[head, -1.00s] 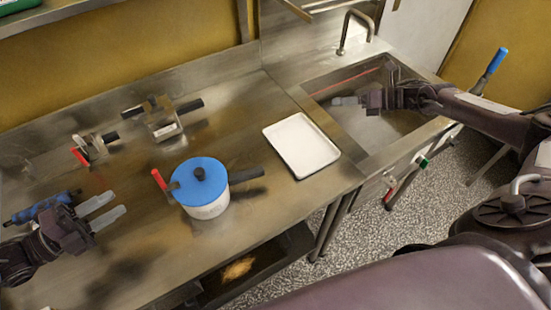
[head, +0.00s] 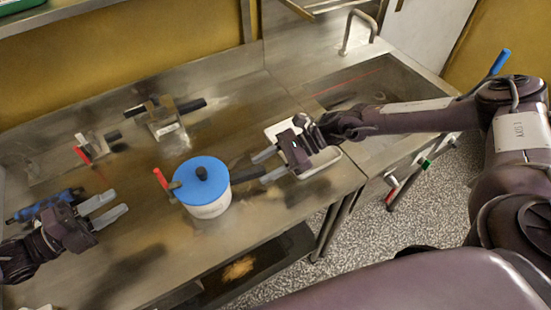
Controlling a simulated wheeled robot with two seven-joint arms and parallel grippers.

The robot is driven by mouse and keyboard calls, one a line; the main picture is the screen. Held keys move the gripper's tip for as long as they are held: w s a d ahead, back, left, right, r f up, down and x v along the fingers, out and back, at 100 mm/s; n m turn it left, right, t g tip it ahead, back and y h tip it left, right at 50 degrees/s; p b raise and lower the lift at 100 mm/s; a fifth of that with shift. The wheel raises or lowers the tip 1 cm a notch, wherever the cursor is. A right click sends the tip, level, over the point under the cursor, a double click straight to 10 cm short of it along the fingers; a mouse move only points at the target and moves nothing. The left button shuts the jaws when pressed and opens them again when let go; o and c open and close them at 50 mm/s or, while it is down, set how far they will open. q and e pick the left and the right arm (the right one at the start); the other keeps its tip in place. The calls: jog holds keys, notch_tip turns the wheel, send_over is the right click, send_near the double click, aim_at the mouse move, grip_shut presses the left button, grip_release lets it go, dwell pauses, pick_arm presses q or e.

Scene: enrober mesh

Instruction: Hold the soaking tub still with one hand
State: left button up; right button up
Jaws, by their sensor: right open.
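The soaking tub (head: 207,206) is a white round pot with a blue lid (head: 200,181) and a black knob. It stands upright on the steel counter. A red-tipped handle (head: 162,181) sticks up on its left and a dark handle (head: 247,174) points right. My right gripper (head: 266,167) is open, with its fingers pointing left at the end of the dark handle. I cannot tell whether they touch it. My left gripper (head: 118,206) is open and empty, left of the tub and clearly apart from it.
A white tray (head: 333,160) lies under my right gripper, partly hidden. A sink with a tap (head: 350,28) is at the right. Two metal devices (head: 165,124) with dark handles stand behind the tub, and a blue tool (head: 40,204) lies at the left. The front counter is clear.

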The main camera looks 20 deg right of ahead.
aim_at(250, 175)
jog(key=x, duration=0.5)
jog(key=shift+d, duration=0.1)
grip_shut()
dwell(0.6)
